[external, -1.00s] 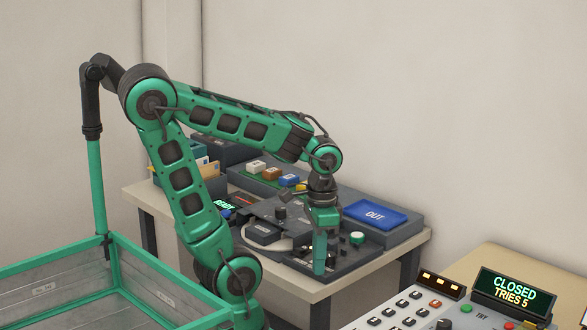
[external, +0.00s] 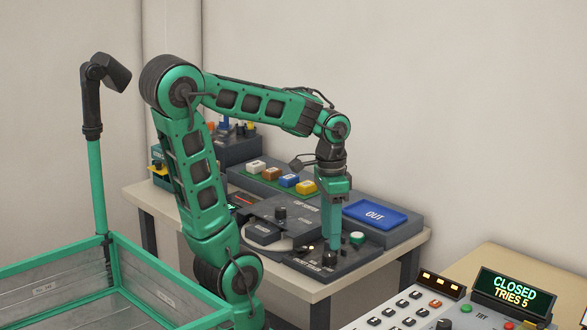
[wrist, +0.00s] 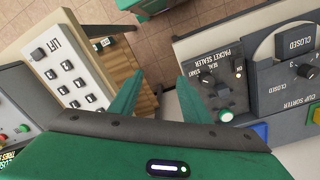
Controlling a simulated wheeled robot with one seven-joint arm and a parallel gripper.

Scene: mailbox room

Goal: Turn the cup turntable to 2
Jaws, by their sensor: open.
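The cup sorter (wrist: 285,92) is a dark grey unit at the right edge of the wrist view, partly cut off. My gripper (external: 331,248) points down over the right part of the console. In the wrist view my gripper (wrist: 160,77) is open, with nothing between its fingers. The turntable's setting is not readable.
The packet sealer panel has a black knob (wrist: 222,88) and a green button (external: 357,238) close to my gripper. A blue OUT tray (external: 375,214) lies at right. Several coloured blocks (external: 288,180) stand behind. A keypad console (external: 410,305) is at front right.

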